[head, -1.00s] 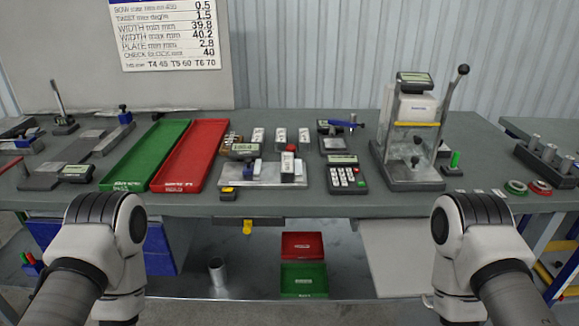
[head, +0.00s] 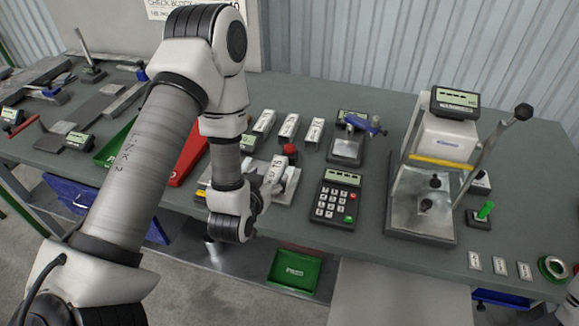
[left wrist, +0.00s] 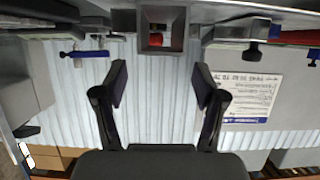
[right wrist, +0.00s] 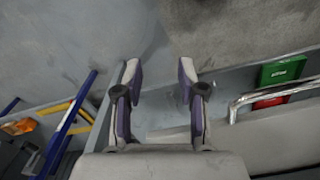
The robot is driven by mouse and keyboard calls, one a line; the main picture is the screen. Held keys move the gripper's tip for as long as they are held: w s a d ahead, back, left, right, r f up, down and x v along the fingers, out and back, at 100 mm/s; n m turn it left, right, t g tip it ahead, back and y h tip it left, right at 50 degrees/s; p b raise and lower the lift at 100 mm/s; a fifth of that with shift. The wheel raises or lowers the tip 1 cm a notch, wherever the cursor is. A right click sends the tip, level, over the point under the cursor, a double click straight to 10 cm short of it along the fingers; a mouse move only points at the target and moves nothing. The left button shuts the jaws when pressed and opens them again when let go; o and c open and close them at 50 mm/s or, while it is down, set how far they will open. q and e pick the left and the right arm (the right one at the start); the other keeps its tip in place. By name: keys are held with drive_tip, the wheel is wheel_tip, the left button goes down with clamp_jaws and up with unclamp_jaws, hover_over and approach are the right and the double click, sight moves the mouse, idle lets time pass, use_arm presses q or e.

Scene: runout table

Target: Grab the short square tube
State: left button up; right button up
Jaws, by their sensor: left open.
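A short, light square tube (head: 283,178) with a marked top face sits in the fixture on the bench, in front of a red knob. In the left wrist view the tube (left wrist: 148,36) appears nearly end-on, its hollow square mouth facing me, with red visible inside. My left gripper (head: 264,190) is beside the tube's near end in the head view, largely hidden by its own wrist. In the left wrist view the left gripper (left wrist: 163,84) is open, its fingers empty and apart from the tube. My right gripper (right wrist: 158,78) is open and empty over the floor.
Several similar tubes, one of them here (head: 288,127), lie behind the fixture. A keypad box (head: 336,200) stands right of it, and a lever press (head: 430,170) farther right. A red tray (head: 188,158) is partly behind my left arm. A green bin (head: 295,270) sits below the bench.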

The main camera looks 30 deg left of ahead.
sight(276, 167)
use_arm(q)
drive_tip(key=shift+w+a+f+p, duration=0.1)
drive_tip(key=shift+w+a+p, duration=0.1)
drive_tip(key=shift+w+p, duration=0.3)
drive_tip(key=shift+w+a+f+p, duration=0.1)
drive_tip(key=shift+w+a+p, duration=0.1)
drive_tip(key=shift+w+p, duration=0.3)
drive_tip(key=x, duration=0.3)
drive_tip(key=shift+d+f, duration=0.15)
drive_tip(key=shift+d, duration=0.1)
drive_tip(key=shift+w+f, duration=0.1)
drive_tip(key=shift+f, duration=0.05)
drive_tip(key=shift+s+a, duration=0.1)
drive_tip(key=shift+s, duration=0.1)
drive_tip(key=c, duration=1.3)
drive_tip(key=shift+c, duration=0.2)
